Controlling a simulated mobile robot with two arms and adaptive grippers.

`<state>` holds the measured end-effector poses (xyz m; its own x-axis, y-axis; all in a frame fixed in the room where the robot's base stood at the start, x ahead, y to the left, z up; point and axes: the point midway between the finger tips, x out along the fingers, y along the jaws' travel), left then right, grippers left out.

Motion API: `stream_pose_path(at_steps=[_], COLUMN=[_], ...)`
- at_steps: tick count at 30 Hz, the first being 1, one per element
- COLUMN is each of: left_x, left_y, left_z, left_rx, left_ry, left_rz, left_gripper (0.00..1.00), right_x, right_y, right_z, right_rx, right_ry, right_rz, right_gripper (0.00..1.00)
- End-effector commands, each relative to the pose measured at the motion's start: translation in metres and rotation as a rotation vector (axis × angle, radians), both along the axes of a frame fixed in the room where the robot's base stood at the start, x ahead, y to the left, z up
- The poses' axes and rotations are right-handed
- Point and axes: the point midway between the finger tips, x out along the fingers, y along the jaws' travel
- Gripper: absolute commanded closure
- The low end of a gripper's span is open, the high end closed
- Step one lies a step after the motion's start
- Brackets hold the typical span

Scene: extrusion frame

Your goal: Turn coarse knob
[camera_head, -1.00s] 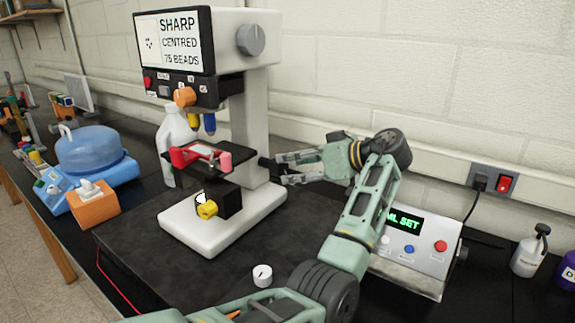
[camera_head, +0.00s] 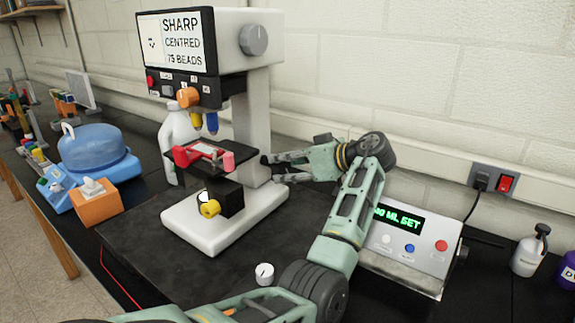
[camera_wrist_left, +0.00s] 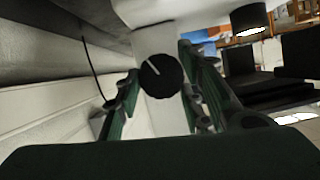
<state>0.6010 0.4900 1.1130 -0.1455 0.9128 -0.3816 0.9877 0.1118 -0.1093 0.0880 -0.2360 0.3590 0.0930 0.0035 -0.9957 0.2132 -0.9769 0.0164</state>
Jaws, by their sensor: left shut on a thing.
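The coarse knob (camera_wrist_left: 161,77) is a round black knob with a white line on its face, on the side of the white microscope column. My left gripper (camera_wrist_left: 158,95) has one green finger on each side of it and is shut on it. The screen (camera_head: 174,40) reads "SHARP CENTRED 75 BEADS". My right gripper is not in view.
A dark stage with a red holder (camera_head: 182,157) is left of my gripper. A yellow knob (camera_head: 209,208) sits low on the microscope. A grey control box (camera_head: 405,262) stands to the right, behind my arm. A small white dial (camera_head: 264,274) lies in front.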

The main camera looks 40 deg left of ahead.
Motion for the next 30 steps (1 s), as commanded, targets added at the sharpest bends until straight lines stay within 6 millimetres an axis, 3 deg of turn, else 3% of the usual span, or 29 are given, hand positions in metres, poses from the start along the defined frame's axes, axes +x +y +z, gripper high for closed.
stream_pose_path(at_steps=[10,18,19,23,30], left_x=[0.001,0.002,0.002,0.002,0.001], left_y=[0.0,0.0,0.0,0.0,0.0], left_z=[0.0,0.004,0.004,0.003,0.002], left_rx=[0.012,0.014,0.014,0.014,0.012], left_ry=[-0.076,-0.084,-0.084,-0.084,-0.081], left_rz=[-0.005,-0.007,-0.007,-0.006,-0.004], left_gripper=[0.9,0.9,0.62,0.5,0.5], right_x=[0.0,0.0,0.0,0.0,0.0], right_y=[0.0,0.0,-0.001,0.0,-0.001], right_z=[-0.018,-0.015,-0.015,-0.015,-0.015], right_rx=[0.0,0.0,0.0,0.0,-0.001], right_ry=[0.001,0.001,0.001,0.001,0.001], right_rz=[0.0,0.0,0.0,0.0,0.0], right_gripper=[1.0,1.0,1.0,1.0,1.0])
